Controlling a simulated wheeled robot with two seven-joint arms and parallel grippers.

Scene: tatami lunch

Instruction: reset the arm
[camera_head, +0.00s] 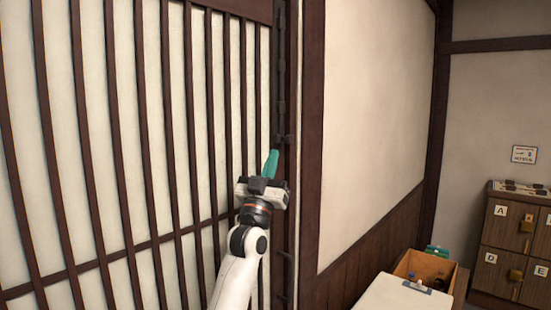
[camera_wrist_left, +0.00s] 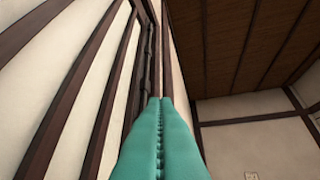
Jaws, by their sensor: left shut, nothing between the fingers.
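My left arm rises from the bottom of the head view. My left gripper (camera_head: 271,160) has green fingers that point up, in front of the dark edge of a slatted sliding door (camera_head: 160,130). In the left wrist view the two green fingers (camera_wrist_left: 160,105) lie side by side with no gap, shut and empty. I cannot tell whether the fingertips touch the door edge. My right gripper is in neither view.
A white surface (camera_head: 400,293) and an open wooden box (camera_head: 443,269) are at the bottom right. A lettered locker cabinet (camera_head: 505,240) with padlocks stands at the right edge. A pale wall (camera_head: 375,120) runs right of the door.

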